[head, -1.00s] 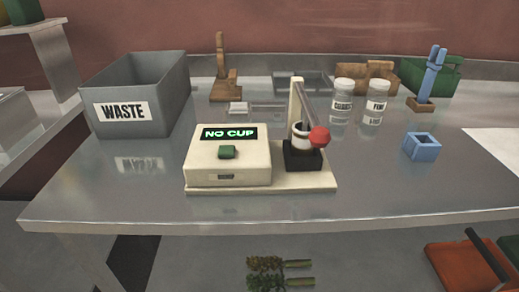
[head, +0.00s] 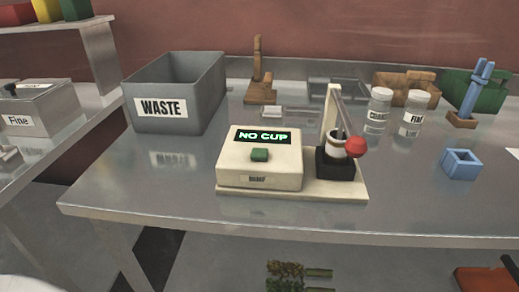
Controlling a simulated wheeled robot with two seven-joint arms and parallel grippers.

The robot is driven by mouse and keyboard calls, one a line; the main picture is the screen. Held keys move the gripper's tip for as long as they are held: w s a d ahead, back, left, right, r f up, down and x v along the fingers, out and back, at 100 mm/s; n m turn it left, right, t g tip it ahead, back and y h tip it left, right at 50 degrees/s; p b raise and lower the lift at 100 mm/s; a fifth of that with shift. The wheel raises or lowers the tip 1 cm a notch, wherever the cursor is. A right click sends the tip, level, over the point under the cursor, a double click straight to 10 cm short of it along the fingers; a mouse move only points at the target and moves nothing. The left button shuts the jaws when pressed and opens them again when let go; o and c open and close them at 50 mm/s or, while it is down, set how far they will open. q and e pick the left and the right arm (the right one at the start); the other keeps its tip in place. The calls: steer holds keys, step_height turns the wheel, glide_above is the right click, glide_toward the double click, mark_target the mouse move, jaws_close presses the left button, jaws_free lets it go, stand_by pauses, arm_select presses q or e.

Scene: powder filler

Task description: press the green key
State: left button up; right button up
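The green key (head: 260,155) sits on top of the cream powder filler (head: 258,178), in front of its dark display (head: 264,135), which reads "NO CUP" in green letters. A post with a slanted rod and a red knob (head: 355,147) rises at the filler's right side. A small white cup-like piece (head: 336,149) sits in a black holder (head: 335,166) under the rod. Neither of my grippers shows in the head view, and nothing touches the key.
A grey bin labelled "WASTE" (head: 183,95) stands left of the filler. Two labelled jars (head: 379,110), (head: 416,114) and a blue square holder (head: 460,164) are to the right. A side table at left bears a "Fine" box (head: 45,112). The steel table (head: 150,196) is clear in front.

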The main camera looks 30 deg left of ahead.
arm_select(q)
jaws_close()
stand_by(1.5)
